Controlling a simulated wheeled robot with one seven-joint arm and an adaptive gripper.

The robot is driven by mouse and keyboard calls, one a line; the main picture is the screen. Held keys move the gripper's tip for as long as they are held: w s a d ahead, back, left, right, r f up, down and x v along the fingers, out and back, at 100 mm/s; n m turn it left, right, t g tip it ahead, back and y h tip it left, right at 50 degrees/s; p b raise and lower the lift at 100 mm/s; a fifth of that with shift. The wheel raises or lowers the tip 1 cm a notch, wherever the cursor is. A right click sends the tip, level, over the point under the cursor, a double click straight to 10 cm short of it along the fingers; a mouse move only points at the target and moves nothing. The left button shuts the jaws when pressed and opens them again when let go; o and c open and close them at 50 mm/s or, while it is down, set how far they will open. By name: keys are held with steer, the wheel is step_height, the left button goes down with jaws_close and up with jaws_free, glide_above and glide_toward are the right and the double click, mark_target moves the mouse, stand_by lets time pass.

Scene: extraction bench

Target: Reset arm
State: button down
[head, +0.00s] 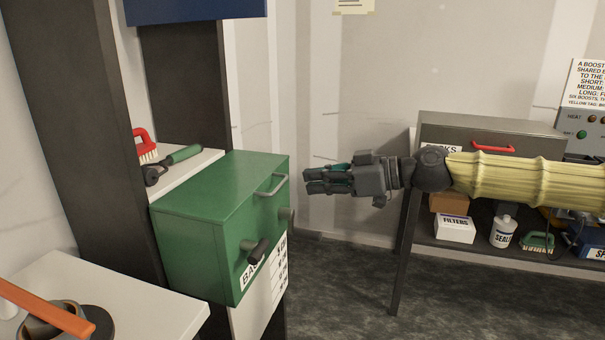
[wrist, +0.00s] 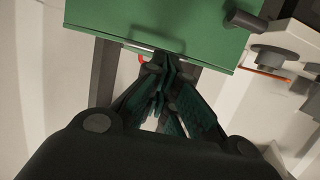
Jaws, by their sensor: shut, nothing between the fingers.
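My gripper (head: 308,180) is in the middle of the head view, stretched out to the left from my pale yellow-sleeved arm. Its fingers are shut and hold nothing. In the head view it is in the air to the right of the green box (head: 215,215). The green box has a metal handle, dark knobs and a partly readable label on its front. In the wrist view the closed fingertips (wrist: 162,62) overlap the lower edge of the green box (wrist: 150,22). I cannot tell from this whether they touch it.
A bench with a grey drawer unit (head: 485,137) stands at the right, with a FILTERS box (head: 455,228), a white bottle (head: 503,231) and a brush (head: 537,241) on its lower shelf. A red brush (head: 145,146) lies behind the green box. Open floor (head: 340,290) shows between them.

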steer(key=s+a+f+m+g+h, duration=0.1)
steer(key=s+a+f+m, duration=0.1)
steer(key=f, duration=0.7)
steer(key=s+a+f+m+g+h, duration=0.1)
steer(key=s+a+f, duration=0.15)
steer(key=f, duration=0.65)
steer(key=s+a+f+m, duration=0.2)
steer(key=s+f, duration=0.1)
steer(key=f, duration=0.6)
steer(key=s+d+f+m+g+h, duration=0.1)
steer(key=s+f+m+h, duration=0.15)
steer(key=s+f, duration=0.65)
steer(key=s+f+m+g+h, duration=0.2)
steer(key=s+f+m, duration=0.15)
steer(key=f, duration=0.95)
steer(key=s+d+f+m+h, duration=0.2)
steer(key=s+d+f+h, duration=0.2)
steer(key=s+d+f, duration=0.45)
steer(key=s+d+f+m+h, duration=0.1)
steer(key=s+d+f+h, duration=0.3)
steer(key=s+d, duration=0.65)
step_height(320, 180, up, 14)
steer(key=d+p, duration=0.1)
steer(key=p, duration=1.4)
steer(key=shift+w+g, duration=0.25)
steer(key=shift+g, duration=0.05)
